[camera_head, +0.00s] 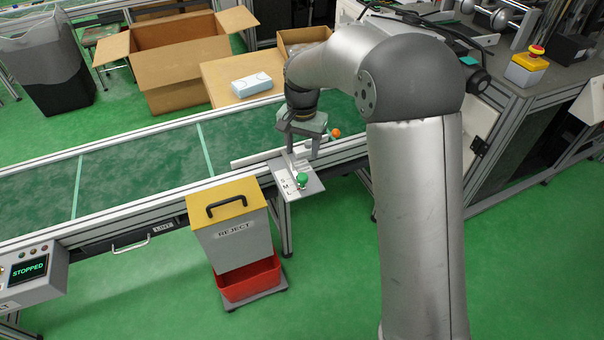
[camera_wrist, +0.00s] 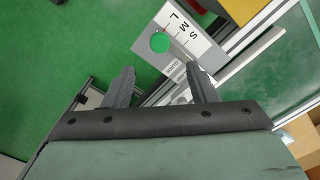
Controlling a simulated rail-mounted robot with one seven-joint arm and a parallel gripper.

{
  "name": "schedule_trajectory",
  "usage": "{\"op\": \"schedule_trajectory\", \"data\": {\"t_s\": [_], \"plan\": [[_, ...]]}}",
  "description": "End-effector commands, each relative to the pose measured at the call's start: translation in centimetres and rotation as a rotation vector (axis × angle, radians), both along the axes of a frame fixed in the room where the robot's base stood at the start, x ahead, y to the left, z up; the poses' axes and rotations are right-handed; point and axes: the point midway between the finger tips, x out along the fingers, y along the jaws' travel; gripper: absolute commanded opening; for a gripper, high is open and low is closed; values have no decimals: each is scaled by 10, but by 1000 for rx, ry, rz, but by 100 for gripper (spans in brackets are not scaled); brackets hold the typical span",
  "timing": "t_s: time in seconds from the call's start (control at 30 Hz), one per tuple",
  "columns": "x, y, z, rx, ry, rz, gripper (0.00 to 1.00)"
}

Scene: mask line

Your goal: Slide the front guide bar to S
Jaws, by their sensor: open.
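The front guide bar (camera_head: 256,157) is a pale bar along the conveyor's near edge. Its scale plate (camera_head: 312,186) carries the letters S, M and L and a green knob (camera_head: 303,177). In the wrist view the knob (camera_wrist: 159,42) appears roughly level with M; its exact setting is hard to tell. My gripper (camera_head: 300,148) points down above the conveyor's near edge, behind the knob. In the wrist view my gripper (camera_wrist: 161,70) is open, its fingers apart, with the knob beyond the fingertips and nothing visibly gripped. My arm hides part of the bar's right end.
A reject bin (camera_head: 237,241) with a yellow top stands left of the plate. An orange ball-like object (camera_head: 335,132) is right of my gripper. The display (camera_head: 29,270) reads STOPPED.

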Motion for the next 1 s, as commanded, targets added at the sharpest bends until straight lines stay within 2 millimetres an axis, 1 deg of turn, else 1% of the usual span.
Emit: {"op": "schedule_trajectory", "data": {"t_s": [0.03, 0.2, 0.3, 0.4, 0.5, 0.6, 0.9, 0.97, 1.0], "plan": [[-1, 0, -14, -1, 4, 0, 52], [-1, 0, -50, -1, 4, 1, 52], [-1, 0, -69, -2, 4, 2, 52], [0, 0, -82, -1, 1, 2, 52], [0, 0, -92, -1, 0, 2, 52], [0, 0, -97, 0, 0, 2, 52], [0, 0, -99, 0, 0, 1, 52], [0, 0, -99, 0, 0, 1, 35], [0, 0, -98, 0, 0, 1, 24]]}}
